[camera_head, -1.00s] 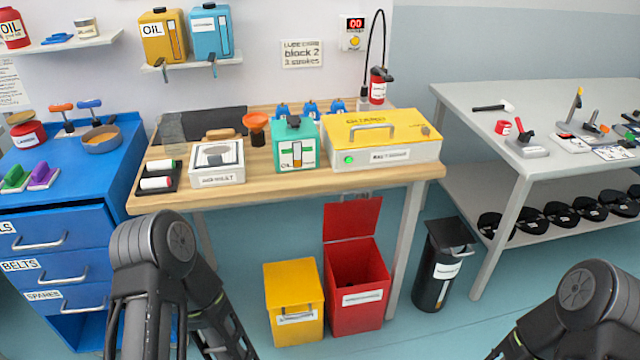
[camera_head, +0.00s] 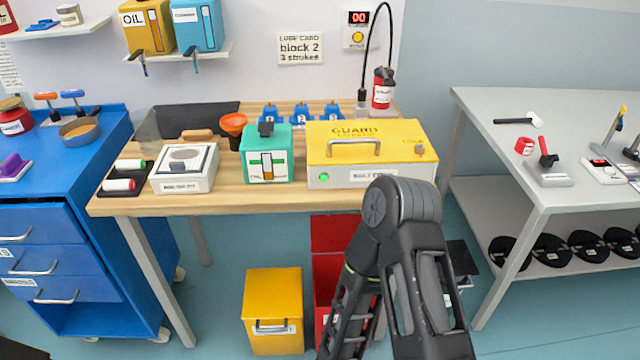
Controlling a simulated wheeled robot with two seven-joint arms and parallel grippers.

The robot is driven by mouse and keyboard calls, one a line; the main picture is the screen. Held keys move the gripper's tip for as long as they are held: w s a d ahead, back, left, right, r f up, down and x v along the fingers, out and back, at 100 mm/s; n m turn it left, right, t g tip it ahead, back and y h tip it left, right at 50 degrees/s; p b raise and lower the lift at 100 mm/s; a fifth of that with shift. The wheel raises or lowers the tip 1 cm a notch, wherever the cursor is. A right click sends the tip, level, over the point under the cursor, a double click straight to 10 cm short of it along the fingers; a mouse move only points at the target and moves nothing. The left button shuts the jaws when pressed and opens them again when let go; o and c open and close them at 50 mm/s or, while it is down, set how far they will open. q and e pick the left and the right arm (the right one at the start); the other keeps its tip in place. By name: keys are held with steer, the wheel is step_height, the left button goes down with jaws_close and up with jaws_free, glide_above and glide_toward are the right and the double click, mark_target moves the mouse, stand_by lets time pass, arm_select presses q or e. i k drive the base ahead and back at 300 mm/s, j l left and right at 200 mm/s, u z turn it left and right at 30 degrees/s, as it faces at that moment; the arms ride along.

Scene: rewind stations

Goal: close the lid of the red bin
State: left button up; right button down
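The red bin (camera_head: 323,290) stands on the floor under the wooden workbench, right of a yellow bin. Its red lid (camera_head: 332,234) stands upright at the back of the bin, so the bin is open. My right arm crosses in front of the bin and hides most of its right side and front. The arm's forearm runs down past the bottom edge of the picture, and my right gripper does not show. My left arm and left gripper are out of view.
The yellow bin (camera_head: 272,300) stands close to the red bin with its top covered. A black bin (camera_head: 462,262) is partly hidden behind my arm. The workbench (camera_head: 120,205) is above, with a blue drawer cabinet (camera_head: 50,240) at left and a grey table (camera_head: 480,110) at right.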

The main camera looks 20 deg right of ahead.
mark_target(329, 232)
steer(key=l+u, duration=0.4)
steer(key=l, duration=1.95)
